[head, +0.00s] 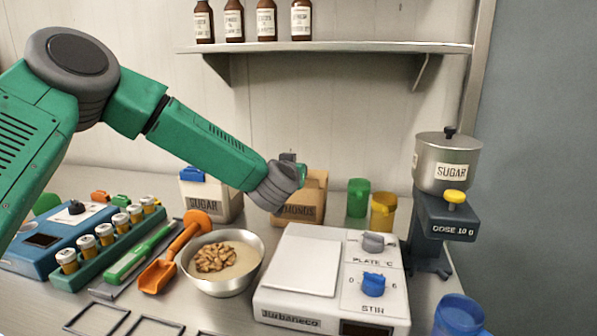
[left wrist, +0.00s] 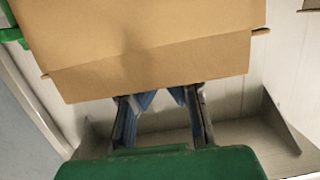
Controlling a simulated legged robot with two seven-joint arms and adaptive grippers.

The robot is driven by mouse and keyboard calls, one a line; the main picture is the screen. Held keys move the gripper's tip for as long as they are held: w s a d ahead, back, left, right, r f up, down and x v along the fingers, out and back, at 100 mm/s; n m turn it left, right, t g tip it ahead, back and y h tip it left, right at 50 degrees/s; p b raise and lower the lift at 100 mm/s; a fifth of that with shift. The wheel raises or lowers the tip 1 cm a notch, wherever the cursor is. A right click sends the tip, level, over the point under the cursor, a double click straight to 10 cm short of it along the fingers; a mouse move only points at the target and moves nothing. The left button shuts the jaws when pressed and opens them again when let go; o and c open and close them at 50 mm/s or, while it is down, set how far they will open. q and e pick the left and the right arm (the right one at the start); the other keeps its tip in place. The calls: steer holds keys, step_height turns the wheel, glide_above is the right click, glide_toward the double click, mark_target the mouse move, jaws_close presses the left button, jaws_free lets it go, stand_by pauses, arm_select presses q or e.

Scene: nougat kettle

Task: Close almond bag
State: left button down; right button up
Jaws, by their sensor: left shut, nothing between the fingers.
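The almond bag (head: 312,199) is a brown paper bag standing at the back of the bench, its label partly hidden by my left wrist. In the left wrist view the bag (left wrist: 150,50) fills the upper middle as a broad tan panel with a crease across it. My left gripper (left wrist: 160,98) is shut and empty, its fingertips at the lower edge of that panel; I cannot tell if they touch it. In the head view my wrist hides the fingers. I cannot tell whether the bag's top is folded shut. My right gripper is not in view.
In front are a bowl of nuts (head: 222,262), a hot plate (head: 335,285) and an orange scoop (head: 165,270). A shelf (head: 330,47) hangs above.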

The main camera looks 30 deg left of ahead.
arm_select(q)
steer(key=shift+a, duration=0.2)
steer(key=r+p, duration=0.4)
steer(key=shift+s+d+r, duration=0.2)
steer(key=shift+d+r, duration=0.1)
steer(key=shift+r, duration=0.1)
steer(key=v, duration=0.9)
steer(key=shift+s, duration=0.15)
